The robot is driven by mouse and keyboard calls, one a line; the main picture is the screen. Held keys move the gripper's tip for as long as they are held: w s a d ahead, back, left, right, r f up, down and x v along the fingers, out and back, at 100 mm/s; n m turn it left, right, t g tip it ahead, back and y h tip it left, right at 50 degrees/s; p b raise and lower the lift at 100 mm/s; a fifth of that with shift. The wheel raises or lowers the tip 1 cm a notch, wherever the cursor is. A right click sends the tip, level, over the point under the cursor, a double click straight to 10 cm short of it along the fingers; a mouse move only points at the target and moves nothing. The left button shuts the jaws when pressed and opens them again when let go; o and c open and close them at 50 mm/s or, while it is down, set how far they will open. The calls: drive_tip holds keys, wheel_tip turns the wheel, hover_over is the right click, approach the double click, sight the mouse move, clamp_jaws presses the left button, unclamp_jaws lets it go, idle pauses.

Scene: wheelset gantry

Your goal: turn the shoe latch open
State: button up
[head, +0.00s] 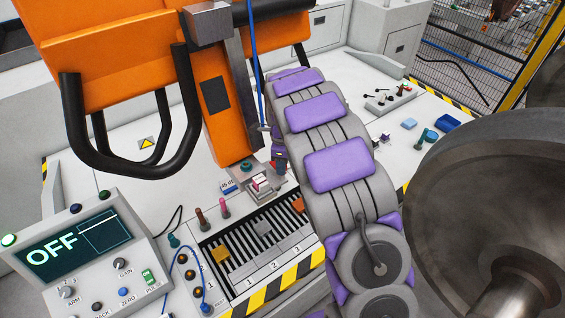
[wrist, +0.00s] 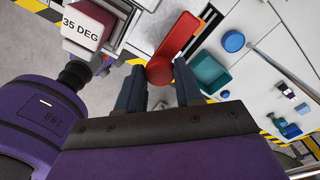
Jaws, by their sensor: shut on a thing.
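The shoe latch (wrist: 179,38) shows in the wrist view as a red lever with a rounded end, at top centre. My gripper (wrist: 160,75) has its two dark fingers on either side of that rounded end and is shut on it. The lever slants up and right from the fingers over a pale surface. A white block marked "35 DEG" (wrist: 88,30) is up and left of the lever.
An orange machine with black tube handles (head: 185,110) stands at the back left. A control panel reading OFF (head: 80,245) is at front left. A slotted rack (head: 255,245) lies beside my arm. A large metal wheel (head: 490,190) fills the right. A teal tray (wrist: 209,74) is right of the fingers.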

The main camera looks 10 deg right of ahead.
drive_tip(key=shift+w+r, duration=0.1)
drive_tip(key=o, duration=1)
drive_tip(key=shift+a, duration=0.1)
drive_tip(key=shift+o, duration=0.2)
wheel_tip(320, 180, up, 17)
drive_tip(key=shift+r, duration=0.1)
